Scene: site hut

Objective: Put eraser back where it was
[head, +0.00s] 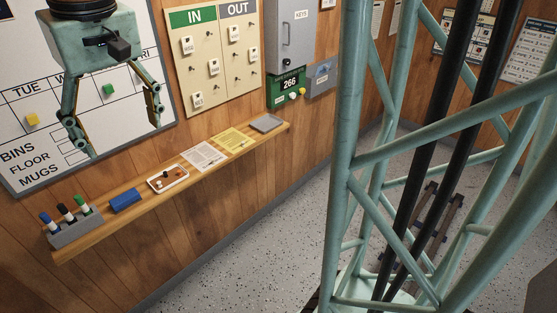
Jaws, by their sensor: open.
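A blue block, which looks like the eraser (125,200), lies on the wooden shelf (225,153) in the head view. It sits between the grey marker holder and a small white tray. My gripper (118,138) hangs in front of the whiteboard (26,88), above the eraser in the picture. Its two fingers are spread wide with nothing between them. The gripper covers part of the board's writing. I cannot tell how far it stands from the wall.
The marker holder (75,235) holds three markers at the shelf's left end. Right of the eraser are the white tray (168,184) with small items, a white sheet (204,156), a yellow sheet (232,140) and a grey tray (267,124). An IN/OUT board (228,88) hangs above.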

